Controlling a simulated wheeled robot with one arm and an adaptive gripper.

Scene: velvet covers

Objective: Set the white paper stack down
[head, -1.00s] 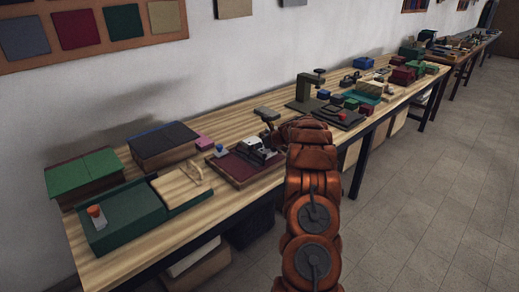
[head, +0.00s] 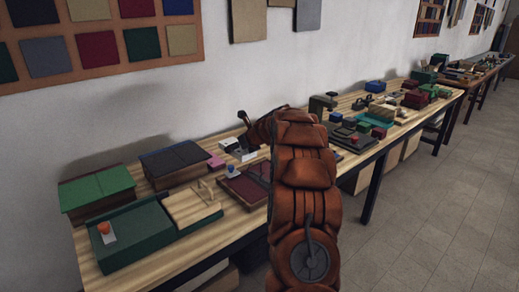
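My gripper (head: 240,138) is at the far end of my orange arm, low over the back of the near table, behind a maroon tray (head: 240,187). Small white pieces show at the gripper. One white piece (head: 248,156) lies just behind the tray's back edge; it may be the white paper stack, but it is too small to be sure. The fingers are small and partly covered by dark arm parts, so I cannot see whether they are shut on it or whether it touches the table.
A blue-topped knob (head: 232,170) stands at the tray's left. A small pink block (head: 216,162), a dark box (head: 175,163), a green-topped box (head: 97,190) and a green case (head: 132,238) fill the table's left. A press (head: 323,104) stands beyond my arm.

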